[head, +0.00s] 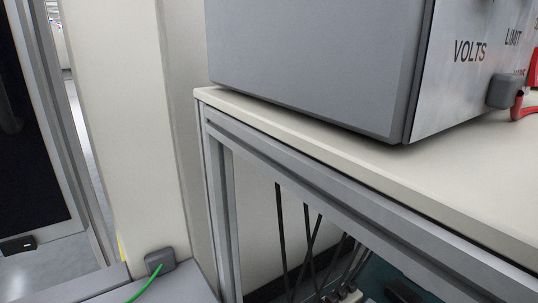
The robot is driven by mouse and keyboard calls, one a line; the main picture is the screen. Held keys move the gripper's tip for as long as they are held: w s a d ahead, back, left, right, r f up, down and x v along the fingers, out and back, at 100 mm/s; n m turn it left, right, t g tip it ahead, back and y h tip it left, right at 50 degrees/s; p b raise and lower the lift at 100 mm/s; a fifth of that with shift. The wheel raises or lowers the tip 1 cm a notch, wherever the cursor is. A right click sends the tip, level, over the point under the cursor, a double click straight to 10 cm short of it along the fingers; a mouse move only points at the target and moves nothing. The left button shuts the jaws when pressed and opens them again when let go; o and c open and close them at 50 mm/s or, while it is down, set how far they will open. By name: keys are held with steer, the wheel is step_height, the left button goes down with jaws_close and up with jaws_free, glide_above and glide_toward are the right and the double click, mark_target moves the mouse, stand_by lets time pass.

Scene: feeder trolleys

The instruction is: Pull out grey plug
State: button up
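A grey rounded block (503,91) sits against the front panel of the power supply (465,75), at the right edge of the head view. A red lead (522,110) shows beside its lower right side; I cannot tell whether the two are joined. Another grey rounded block (160,259), with a green cable (146,283) across its front, is low on the left at the foot of a cream post. I cannot tell which block is the grey plug. My gripper is not in view.
The power supply stands on a cream bench top (470,188) with a grey metal frame (330,185). Dark cables (282,240) hang beneath the bench. A cream post (120,130) stands left of it. A strip of bench top before the supply is clear.

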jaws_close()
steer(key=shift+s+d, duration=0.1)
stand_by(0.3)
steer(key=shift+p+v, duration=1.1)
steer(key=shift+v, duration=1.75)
